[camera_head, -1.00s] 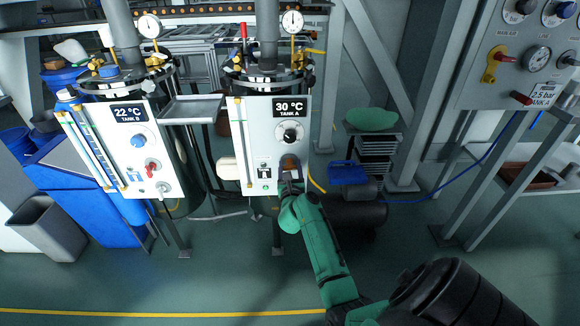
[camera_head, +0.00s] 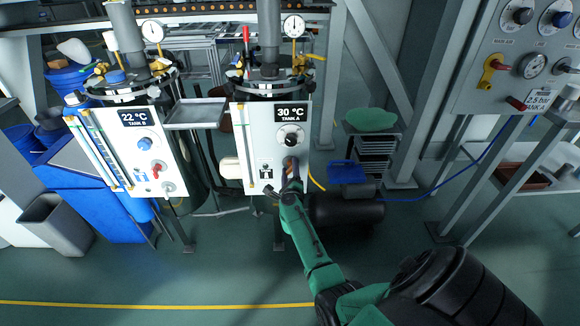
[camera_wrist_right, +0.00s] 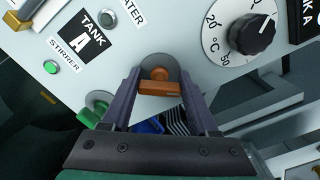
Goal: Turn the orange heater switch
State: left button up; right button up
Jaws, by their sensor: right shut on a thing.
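The orange heater switch (camera_wrist_right: 160,88) sits on a grey round plate on the white Tank A panel (camera_wrist_right: 195,75). In the right wrist view its bar lies roughly level across the picture. My right gripper (camera_wrist_right: 158,92) is shut on the switch, with one dark finger on either side of it. In the head view the right gripper (camera_head: 291,179) is at the lower part of the Tank A panel (camera_head: 262,140), and it largely hides the switch. My left gripper is not in view.
A black temperature knob (camera_wrist_right: 252,33) is above right of the switch. A green stirrer button (camera_wrist_right: 50,67) is at the left, and a green knob (camera_wrist_right: 94,110) lies just left of the gripper. The Tank B panel (camera_head: 130,165) stands to the left. A dark motor (camera_head: 345,210) lies beside my right arm.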

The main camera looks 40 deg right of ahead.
jog(key=n+p, duration=0.1)
jog(key=n, duration=0.3)
jog(key=shift+n, duration=0.3)
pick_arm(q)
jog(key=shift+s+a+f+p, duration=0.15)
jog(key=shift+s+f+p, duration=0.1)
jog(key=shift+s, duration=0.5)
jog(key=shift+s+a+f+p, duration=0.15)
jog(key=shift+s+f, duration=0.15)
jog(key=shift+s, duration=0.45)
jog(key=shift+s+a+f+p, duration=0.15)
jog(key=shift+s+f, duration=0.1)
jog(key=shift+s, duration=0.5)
pick_arm(e)
jog(key=shift+f+n, duration=0.1)
jog(key=shift+n, duration=1.2)
jog(key=o, duration=1.4)
